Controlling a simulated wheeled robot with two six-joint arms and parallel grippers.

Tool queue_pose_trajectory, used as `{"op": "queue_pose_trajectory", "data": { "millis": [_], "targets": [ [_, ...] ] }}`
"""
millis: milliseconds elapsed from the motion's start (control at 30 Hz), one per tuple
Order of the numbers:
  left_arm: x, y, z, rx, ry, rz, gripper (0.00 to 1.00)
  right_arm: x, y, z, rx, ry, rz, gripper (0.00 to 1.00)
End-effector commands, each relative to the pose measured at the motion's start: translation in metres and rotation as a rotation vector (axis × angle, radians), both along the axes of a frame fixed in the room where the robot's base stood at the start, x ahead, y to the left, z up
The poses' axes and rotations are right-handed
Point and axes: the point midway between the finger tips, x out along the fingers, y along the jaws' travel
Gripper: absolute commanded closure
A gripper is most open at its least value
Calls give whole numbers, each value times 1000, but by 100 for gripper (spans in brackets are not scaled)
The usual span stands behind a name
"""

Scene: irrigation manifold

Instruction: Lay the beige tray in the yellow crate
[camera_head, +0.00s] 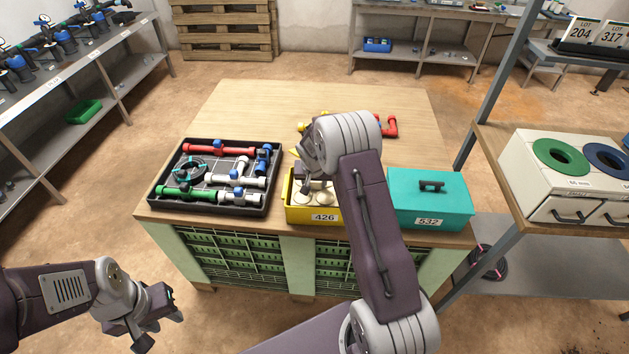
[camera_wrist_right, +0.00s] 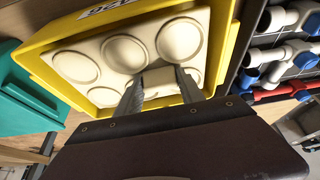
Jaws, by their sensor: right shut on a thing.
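The yellow crate (camera_head: 300,214), labelled 426, stands near the front edge of the wooden table. The beige tray (camera_head: 327,198), with round raised shapes, shows inside the crate's walls; in the right wrist view the tray (camera_wrist_right: 178,40) lies roughly level within the yellow rim (camera_wrist_right: 228,45). My right gripper (camera_wrist_right: 158,88) reaches down over the crate and is shut on a raised block in the tray's middle. Whether the tray rests on the crate floor is hidden. My right arm covers part of the crate in the head view. My left gripper (camera_head: 163,330) is empty, fingers apart, in front of the table.
A black tray of pipe fittings (camera_head: 212,208) is left of the crate; a teal box (camera_head: 430,203), labelled 532, is to its right. Red and yellow pipe pieces (camera_head: 390,126) lie behind my right arm. The table's back left is clear. A shelf post (camera_head: 490,80) stands right.

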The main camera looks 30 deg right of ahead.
Motion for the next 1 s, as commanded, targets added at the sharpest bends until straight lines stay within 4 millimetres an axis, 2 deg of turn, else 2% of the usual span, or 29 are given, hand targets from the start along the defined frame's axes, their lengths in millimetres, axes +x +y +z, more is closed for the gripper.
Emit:
{"op": "queue_pose_trajectory", "data": {
  "millis": [33, 400, 967, 1000],
  "targets": [
    [0, 0, -14, 0, 0, 0, 65, 0, 0, -14, 0, 0, 0, 99],
    [0, 0, -56, 0, 0, 0, 65, 0, 0, -56, 0, 0, 0, 99],
    [0, 0, -59, 0, 0, 0, 65, 0, 0, -59, 0, 0, 0, 99],
    [0, 0, -59, 0, 0, 0, 65, 0, 0, -59, 0, 0, 0, 47]
  ]
}}
